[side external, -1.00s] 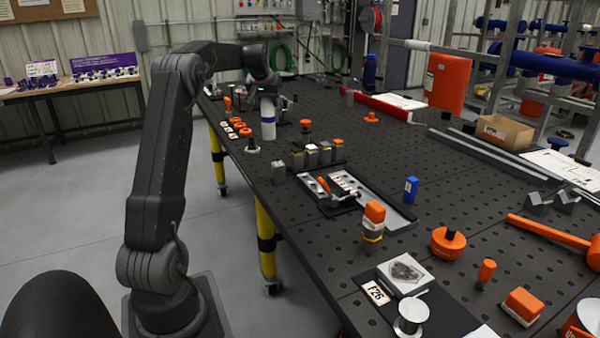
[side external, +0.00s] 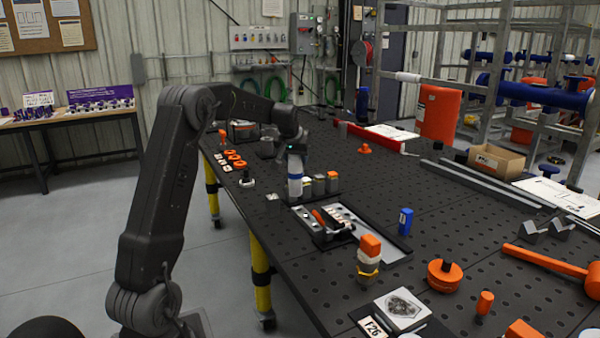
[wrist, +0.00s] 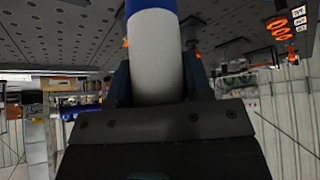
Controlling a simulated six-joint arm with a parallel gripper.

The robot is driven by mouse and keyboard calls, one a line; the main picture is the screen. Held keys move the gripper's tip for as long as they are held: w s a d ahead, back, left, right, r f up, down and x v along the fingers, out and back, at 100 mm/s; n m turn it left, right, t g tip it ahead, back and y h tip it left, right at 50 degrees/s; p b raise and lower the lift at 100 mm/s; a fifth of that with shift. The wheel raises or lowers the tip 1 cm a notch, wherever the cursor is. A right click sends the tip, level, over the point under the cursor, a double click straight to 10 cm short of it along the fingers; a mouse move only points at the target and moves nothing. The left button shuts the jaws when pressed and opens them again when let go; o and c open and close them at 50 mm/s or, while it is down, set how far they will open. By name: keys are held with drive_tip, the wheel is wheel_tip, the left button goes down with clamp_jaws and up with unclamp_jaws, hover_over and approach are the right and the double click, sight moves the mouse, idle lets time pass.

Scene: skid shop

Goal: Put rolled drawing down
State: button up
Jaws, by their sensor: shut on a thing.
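A metal parts tray (side external: 385,252) lies just in front of the roll. Orange rings (side external: 235,160) lie behind left. The perforated black table (side external: 470,230) has free room at centre right.

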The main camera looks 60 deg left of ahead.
sight(300, 172)
drive_tip(key=shift+w+d+f, duration=0.1)
drive_tip(key=shift+w+f, duration=0.1)
drive_tip(key=shift+f, duration=0.6)
drive_tip(key=shift+w+d+f, duration=0.1)
drive_tip(key=shift+w+f, duration=0.05)
drive_tip(key=shift+f, duration=0.6)
drive_tip(key=shift+w+f, duration=0.2)
drive_tip(key=shift+f, duration=0.95)
drive_tip(key=o, duration=1.2)
drive_tip(key=shift+f, duration=0.1)
